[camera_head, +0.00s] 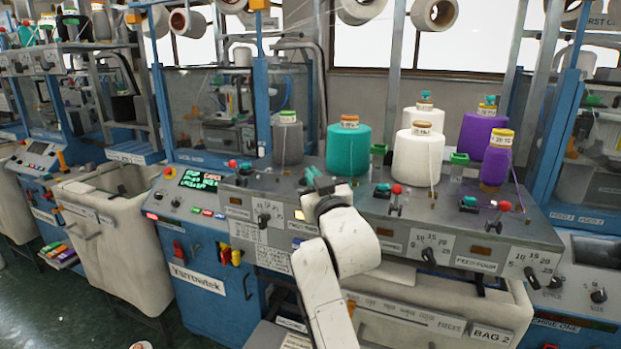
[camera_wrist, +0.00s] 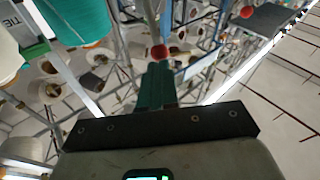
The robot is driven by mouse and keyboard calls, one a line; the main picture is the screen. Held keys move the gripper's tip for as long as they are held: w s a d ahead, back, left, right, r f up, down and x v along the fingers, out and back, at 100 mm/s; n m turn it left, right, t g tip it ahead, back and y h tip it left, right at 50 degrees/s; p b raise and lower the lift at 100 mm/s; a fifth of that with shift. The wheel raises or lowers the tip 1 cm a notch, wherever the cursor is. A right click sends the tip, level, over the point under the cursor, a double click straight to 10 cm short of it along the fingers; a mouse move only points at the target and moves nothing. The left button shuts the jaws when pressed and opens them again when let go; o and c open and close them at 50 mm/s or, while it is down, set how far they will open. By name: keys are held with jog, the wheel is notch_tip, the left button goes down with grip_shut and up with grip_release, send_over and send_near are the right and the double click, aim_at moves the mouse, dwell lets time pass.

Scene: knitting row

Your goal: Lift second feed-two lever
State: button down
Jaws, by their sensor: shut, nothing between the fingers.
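My gripper (camera_head: 318,184) is low over the knitting machine's grey top panel, in front of the teal yarn cone (camera_head: 348,150). In the wrist view its green fingers (camera_wrist: 157,80) are together with nothing held. A red ball knob (camera_wrist: 158,52) shows just past the fingertips; I cannot tell whether they touch. The feed-two lever's place on the panel is mostly covered by my gripper in the head view. Other red-knobbed levers stand at the left (camera_head: 232,163), right of my gripper (camera_head: 396,188) and far right (camera_head: 504,206).
Grey (camera_head: 288,140), white (camera_head: 418,160) and purple (camera_head: 496,162) yarn cones stand behind the levers. Rotary dials (camera_head: 429,255) line the sloping front panel. A cream bin (camera_head: 430,325) labelled bag 2 sits below. Blue upright posts flank the machine.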

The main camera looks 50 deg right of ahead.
jog(key=shift+w+d+r, duration=0.15)
jog(key=shift+d+r, duration=0.25)
jog(key=shift+d, duration=0.1)
dwell(0.4)
